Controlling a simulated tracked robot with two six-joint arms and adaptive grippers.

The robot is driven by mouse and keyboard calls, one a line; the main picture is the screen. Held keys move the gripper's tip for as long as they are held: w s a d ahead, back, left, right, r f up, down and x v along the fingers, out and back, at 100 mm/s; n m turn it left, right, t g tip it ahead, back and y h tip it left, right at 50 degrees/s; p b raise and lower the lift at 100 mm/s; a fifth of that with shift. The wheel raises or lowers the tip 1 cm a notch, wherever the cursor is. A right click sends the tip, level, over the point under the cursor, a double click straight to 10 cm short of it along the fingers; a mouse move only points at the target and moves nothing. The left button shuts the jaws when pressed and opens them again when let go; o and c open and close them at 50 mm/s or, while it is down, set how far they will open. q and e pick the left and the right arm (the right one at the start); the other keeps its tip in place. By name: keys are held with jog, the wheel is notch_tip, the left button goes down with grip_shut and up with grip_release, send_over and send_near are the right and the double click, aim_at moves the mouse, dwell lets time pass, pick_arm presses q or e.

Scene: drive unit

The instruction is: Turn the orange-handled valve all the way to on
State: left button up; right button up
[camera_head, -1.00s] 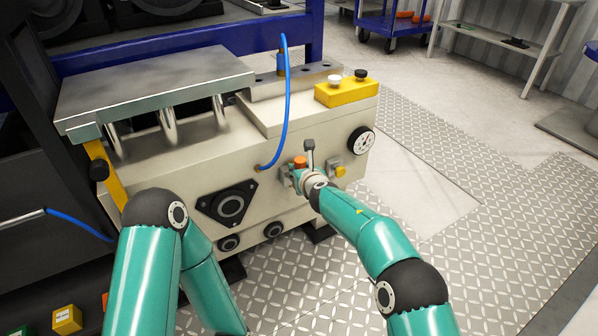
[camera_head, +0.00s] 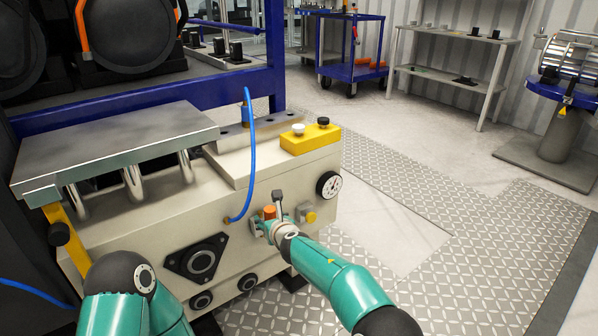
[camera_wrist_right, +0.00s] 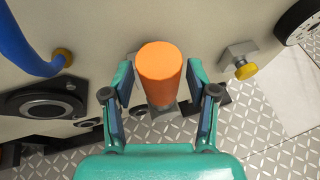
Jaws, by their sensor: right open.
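The orange valve handle (camera_head: 269,211) sits on the front of the cream drive unit (camera_head: 315,172). In the right wrist view it is an orange cylinder (camera_wrist_right: 160,72) on a grey metal fitting. My right gripper (camera_head: 267,221) is at the handle. In the wrist view its open fingers (camera_wrist_right: 158,85) stand on either side of the handle, with narrow gaps visible on both sides. My left arm (camera_head: 128,290) shows at the lower left, but its gripper is out of view.
A yellow-knobbed fitting (camera_head: 309,216) and a dial gauge (camera_head: 328,185) are right of the handle. A blue hose (camera_head: 252,160) loops down to its left. A yellow button box (camera_head: 310,141) is on top of the unit. Open floor (camera_head: 420,190) lies right.

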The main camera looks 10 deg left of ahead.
notch_tip(320, 180, up, 13)
jog(key=d+m+t+h+p, duration=0.1)
jog(key=d+m+p, duration=0.2)
jog(key=m+p, duration=0.2)
jog(key=s+d+f+m+g+b, duration=0.1)
jog(key=s+d+f+m+g, duration=0.1)
jog(key=s+d+f+m, duration=0.5)
jog(key=s+d+f+m+g+h, duration=0.1)
jog(key=s+d+f+m+g, duration=0.2)
jog(key=f, duration=0.7)
jog(key=s+d+f+m+g+b, duration=0.1)
jog(key=s+d+f+m+g, duration=0.1)
jog(key=s+d+f+m, duration=0.5)
jog(key=s+d+f+m+g, duration=0.2)
jog(key=s+d+f+m, duration=0.2)
jog(key=s+m, duration=0.4)
jog(key=s+d+f+m+g+h, duration=0.1)
jog(key=s+d+f+m, duration=0.35)
jog(key=s+m, duration=0.4)
jog(key=s+d+f+m+g, duration=0.2)
jog(key=s+d+f+m, duration=0.3)
jog(key=s, duration=0.6)
notch_tip(320, 180, up, 39)
jog(key=a+p, duration=0.1)
jog(key=p, duration=3.6)
jog(key=shift+f+m, duration=0.15)
jog(key=shift+m, duration=0.2)
jog(key=shift+w+a, duration=0.1)
jog(key=shift+w, duration=0.05)
